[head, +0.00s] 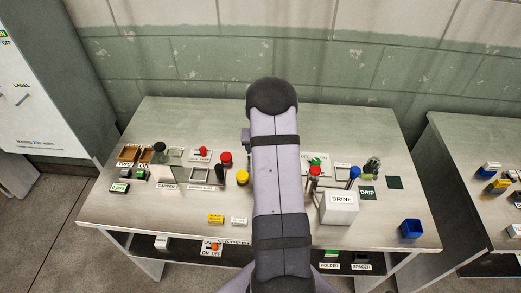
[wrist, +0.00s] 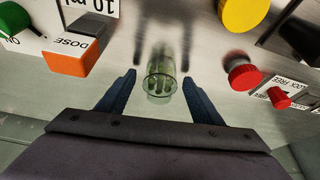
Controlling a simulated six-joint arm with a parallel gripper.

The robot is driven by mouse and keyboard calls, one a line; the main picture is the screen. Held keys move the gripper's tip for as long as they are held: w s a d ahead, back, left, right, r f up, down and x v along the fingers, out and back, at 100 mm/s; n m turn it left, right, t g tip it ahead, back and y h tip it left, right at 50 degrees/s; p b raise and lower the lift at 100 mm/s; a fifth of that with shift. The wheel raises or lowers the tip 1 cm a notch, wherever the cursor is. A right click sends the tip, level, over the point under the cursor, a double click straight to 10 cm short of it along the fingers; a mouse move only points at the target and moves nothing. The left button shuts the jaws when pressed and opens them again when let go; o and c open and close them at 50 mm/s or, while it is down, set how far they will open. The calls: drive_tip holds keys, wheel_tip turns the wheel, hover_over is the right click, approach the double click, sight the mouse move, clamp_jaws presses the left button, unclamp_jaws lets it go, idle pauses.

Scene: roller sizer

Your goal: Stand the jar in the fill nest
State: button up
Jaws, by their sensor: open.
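A greenish see-through glass jar (wrist: 160,86) shows in the wrist view, with its round rim toward the camera. My gripper (wrist: 159,77) is open, with one dark blue finger on each side of the jar and a visible gap at both sides. I cannot tell how deep the fingers reach along the jar. In the head view my arm hides the gripper and the jar. I cannot pick out the fill nest in either view.
In the wrist view an orange DOSE block (wrist: 72,60) is at left, and a red button (wrist: 243,75) and yellow knob (wrist: 242,14) at right. In the head view a white BRINE box (head: 340,207) and blue bin (head: 411,229) stand right. The bench's front left (head: 150,215) is clear.

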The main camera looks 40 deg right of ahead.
drive_tip(key=shift+c, duration=0.3)
drive_tip(key=c, duration=1.2)
drive_tip(key=shift+c, duration=0.2)
wheel_tip(320, 180, up, 10)
drive_tip(key=b, duration=0.2)
drive_tip(key=shift+b, duration=0.35)
